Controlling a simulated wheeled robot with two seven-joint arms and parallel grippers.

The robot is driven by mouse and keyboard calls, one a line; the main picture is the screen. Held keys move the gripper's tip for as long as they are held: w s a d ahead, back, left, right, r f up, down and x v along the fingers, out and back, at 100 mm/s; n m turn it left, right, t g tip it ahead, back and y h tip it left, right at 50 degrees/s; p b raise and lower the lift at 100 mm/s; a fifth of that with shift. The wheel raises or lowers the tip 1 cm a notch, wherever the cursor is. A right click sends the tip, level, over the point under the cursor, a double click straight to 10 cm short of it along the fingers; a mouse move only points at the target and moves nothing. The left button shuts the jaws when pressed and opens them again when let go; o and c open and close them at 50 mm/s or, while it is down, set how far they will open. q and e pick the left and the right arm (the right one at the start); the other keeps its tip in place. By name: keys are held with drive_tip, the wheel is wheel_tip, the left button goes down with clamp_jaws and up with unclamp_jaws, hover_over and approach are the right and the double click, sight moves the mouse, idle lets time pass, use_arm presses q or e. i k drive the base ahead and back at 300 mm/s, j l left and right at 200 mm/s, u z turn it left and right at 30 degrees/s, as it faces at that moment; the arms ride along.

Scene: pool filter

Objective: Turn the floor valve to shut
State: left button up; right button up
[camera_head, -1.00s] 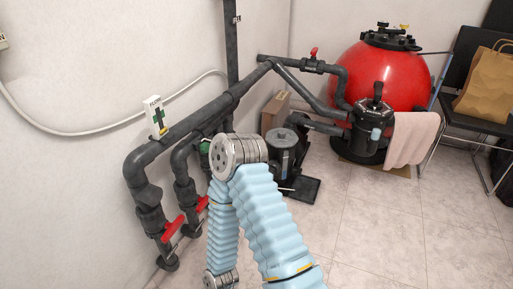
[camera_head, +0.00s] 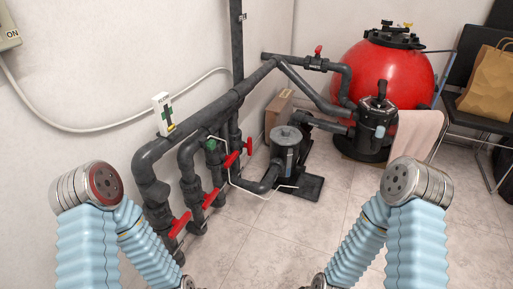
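Several red valve handles sit on the dark grey pipes along the left wall. The nearest red handle (camera_head: 180,225) is low on the front vertical pipe and slants. A second red handle (camera_head: 212,198) slants on the pipe behind it. A third red handle (camera_head: 231,160) is higher and farther back, and a fourth red handle (camera_head: 249,147) stands near upright beside it. I cannot tell which is the floor valve; no readable label shows. Both my arms show at the lower left and lower right, apart from the pipes.
A pump (camera_head: 287,150) stands on the floor behind the valves. A red filter tank (camera_head: 385,75) has a black multiport valve unit (camera_head: 375,125) in front. A towel (camera_head: 412,135) hangs beside a chair (camera_head: 475,120). The tiled floor (camera_head: 300,225) in the middle is clear.

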sight(248, 145)
drive_tip(key=i+l+z, duration=0.2)
drive_tip(key=i, duration=0.25)
drive_tip(key=i+l+z, duration=0.2)
drive_tip(key=i, duration=0.25)
